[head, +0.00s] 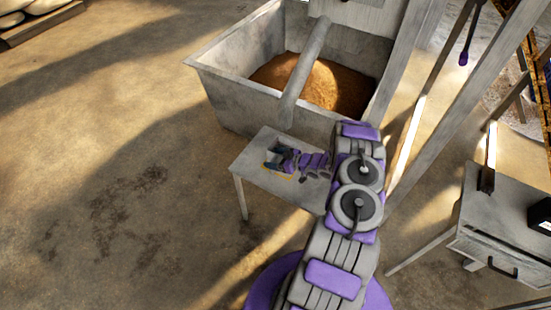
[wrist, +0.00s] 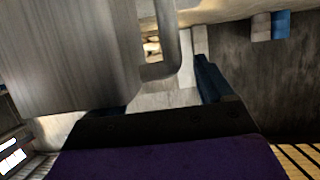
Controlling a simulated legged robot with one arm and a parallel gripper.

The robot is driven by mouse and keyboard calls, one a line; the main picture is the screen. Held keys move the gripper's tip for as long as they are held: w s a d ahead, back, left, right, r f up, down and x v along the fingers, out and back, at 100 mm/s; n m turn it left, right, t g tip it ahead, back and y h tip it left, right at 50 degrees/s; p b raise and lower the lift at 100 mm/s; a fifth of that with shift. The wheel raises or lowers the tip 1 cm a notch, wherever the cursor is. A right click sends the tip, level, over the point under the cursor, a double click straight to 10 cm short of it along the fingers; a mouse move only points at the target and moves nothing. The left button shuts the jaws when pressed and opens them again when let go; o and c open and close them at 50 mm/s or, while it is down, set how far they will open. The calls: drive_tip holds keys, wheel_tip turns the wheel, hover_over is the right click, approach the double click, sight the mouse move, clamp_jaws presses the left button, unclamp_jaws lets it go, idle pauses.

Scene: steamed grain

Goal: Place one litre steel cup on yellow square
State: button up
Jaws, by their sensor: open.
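The steel cup (wrist: 75,55) fills the upper left of the wrist view, very close to the camera. Its handle (wrist: 173,45) runs down its right side and reaches the space between my fingers. My gripper (wrist: 165,88) is open; the dark blue right finger shows, and the left finger is mostly hidden behind the cup. In the head view my gripper (head: 278,162) is low over a small grey table. A sliver of yellow, probably the yellow square (head: 284,175), shows beside it. The cup is hard to make out there, and whether it touches the square I cannot tell.
The small grey table (head: 250,175) stands before a big metal trough (head: 235,98) of brown grain, with a slanting pipe (head: 305,75) above. A metal frame post (head: 440,100) rises right of my arm. Another table (head: 510,215) stands at right.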

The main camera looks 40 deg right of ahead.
drive_tip(key=p+v, duration=0.2)
drive_tip(key=v, duration=1)
drive_tip(key=shift+p, duration=0.35)
